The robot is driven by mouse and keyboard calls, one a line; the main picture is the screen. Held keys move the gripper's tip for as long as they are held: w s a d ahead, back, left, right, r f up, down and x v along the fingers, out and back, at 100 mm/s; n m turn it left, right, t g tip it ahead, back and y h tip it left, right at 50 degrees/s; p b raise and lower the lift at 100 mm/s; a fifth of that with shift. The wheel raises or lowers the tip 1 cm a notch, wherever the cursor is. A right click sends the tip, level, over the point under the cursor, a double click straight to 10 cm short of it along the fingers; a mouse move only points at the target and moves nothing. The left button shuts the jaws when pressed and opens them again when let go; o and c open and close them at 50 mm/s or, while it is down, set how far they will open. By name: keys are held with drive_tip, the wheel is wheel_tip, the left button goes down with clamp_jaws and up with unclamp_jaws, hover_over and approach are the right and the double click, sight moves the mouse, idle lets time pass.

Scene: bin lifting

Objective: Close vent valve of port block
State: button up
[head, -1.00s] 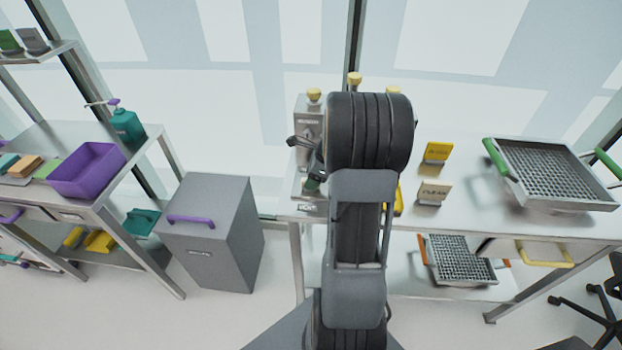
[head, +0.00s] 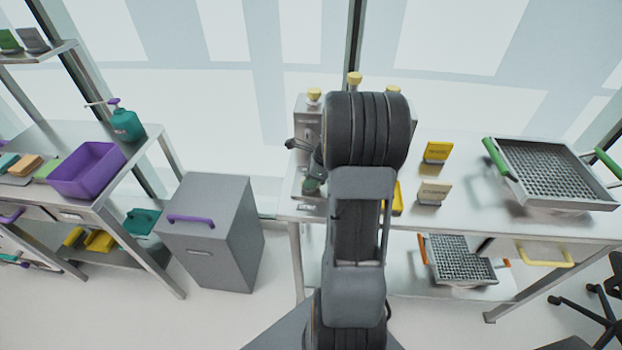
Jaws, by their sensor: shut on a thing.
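The port block (head: 306,118) is a grey metal unit on the steel bench, partly hidden behind my arm. Yellow knobs (head: 314,94) stand on its top, one (head: 354,78) showing above my arm. Dark parts of my gripper (head: 303,150) show left of my arm, in front of the block. My gripper is shut on what seems to be the vent valve. Its fingertips and the valve's exact position are mostly hidden. A small dark green part (head: 311,185) shows low on the block's front; I cannot tell what it is.
A yellow sign (head: 436,152) and a beige sign (head: 433,192) stand right of my arm. A mesh tray (head: 510,180) with green handles is at the bench's right. A grey bin (head: 213,240) with a purple handle stands left. A purple tub (head: 88,172) is on the left table.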

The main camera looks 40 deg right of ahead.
drive_tip(key=shift+n, duration=0.4)
drive_tip(key=n, duration=0.2)
drive_tip(key=n+g+y+p, duration=0.1)
drive_tip(key=n, duration=0.1)
drive_tip(key=shift+w+r+g, duration=0.1)
drive_tip(key=shift+g, duration=0.2)
drive_tip(key=n+g+p, duration=0.1)
drive_tip(key=n, duration=0.3)
drive_tip(key=shift+n+g, duration=0.3)
drive_tip(key=shift+g, duration=0.1)
drive_tip(key=n, duration=0.2)
drive_tip(key=n+g, duration=0.1)
drive_tip(key=n, duration=0.1)
drive_tip(key=shift+w+g, duration=0.15)
drive_tip(key=shift+g, duration=0.15)
drive_tip(key=shift+n+g+h, duration=0.6)
drive_tip(key=shift+n+g, duration=0.1)
drive_tip(key=shift+n, duration=1.5)
drive_tip(key=o, duration=0.9)
drive_tip(key=v, duration=1.3)
drive_tip(key=shift+w+d+r+b, duration=0.1)
drive_tip(key=shift+w+r+b, duration=0.05)
drive_tip(key=shift+r+b, duration=0.2)
